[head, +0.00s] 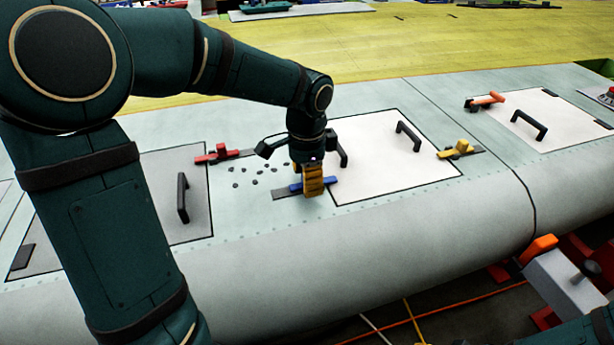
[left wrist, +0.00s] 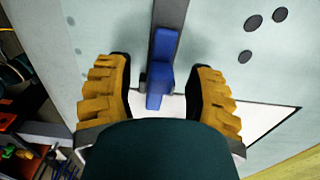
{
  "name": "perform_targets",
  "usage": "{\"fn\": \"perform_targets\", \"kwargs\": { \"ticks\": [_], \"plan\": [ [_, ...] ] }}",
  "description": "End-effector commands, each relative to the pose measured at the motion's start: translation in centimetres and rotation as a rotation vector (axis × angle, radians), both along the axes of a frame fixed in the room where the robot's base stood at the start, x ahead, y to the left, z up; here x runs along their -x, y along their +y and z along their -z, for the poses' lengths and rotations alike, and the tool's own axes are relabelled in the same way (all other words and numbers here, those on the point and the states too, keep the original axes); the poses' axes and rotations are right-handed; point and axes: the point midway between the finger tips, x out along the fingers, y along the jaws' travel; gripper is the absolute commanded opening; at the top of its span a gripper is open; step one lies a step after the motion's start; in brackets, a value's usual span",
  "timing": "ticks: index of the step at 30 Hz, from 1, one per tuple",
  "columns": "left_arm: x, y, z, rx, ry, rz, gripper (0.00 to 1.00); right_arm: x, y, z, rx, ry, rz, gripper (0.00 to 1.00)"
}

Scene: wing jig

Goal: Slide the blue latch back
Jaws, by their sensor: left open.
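The blue latch (head: 296,187) sits on a short dark rail (head: 280,195) at the left edge of a white panel (head: 380,165) on the wing. My left gripper (head: 313,188) points down over the latch and hides its middle in the head view. In the left wrist view the latch (left wrist: 160,82) lies between the two yellow fingers of my open left gripper (left wrist: 160,72), with a gap on each side. I cannot tell whether a fingertip touches the wing skin. My right gripper is not in view.
Black handles (head: 408,135) stand up from the panels. A red latch (head: 217,154) is left of my gripper, a yellow latch (head: 457,149) is at the white panel's right edge, and an orange latch (head: 485,101) is farther right. Small dark dots (head: 259,171) lie nearby. The front wing skin is clear.

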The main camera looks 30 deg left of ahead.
Motion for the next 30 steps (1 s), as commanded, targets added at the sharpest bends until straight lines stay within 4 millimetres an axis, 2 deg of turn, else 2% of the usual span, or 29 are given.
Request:
{"fn": "perform_targets", "kwargs": {
  "ticks": [2,3,7,8,17,25,30],
  "plan": [
    [0.0,0.0,0.0,0.000,0.000,0.000,0.54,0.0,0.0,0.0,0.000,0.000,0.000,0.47],
    [0.0,0.0,0.0,0.000,0.000,0.000,0.49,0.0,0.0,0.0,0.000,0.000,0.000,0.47],
    [0.0,0.0,0.0,0.000,0.000,0.000,0.04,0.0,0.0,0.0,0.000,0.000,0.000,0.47],
    [0.0,0.0,0.0,0.000,0.000,0.000,0.00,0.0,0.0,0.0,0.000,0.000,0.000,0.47],
    [0.1,0.1,0.0,0.001,0.001,-0.001,0.00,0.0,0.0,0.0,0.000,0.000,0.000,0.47],
    [2.8,2.4,0.0,0.000,0.003,-0.004,0.00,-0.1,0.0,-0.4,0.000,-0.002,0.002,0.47],
    [3.1,2.6,0.1,0.000,0.005,-0.002,0.00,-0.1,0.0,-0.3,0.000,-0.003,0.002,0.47]
  ]
}}
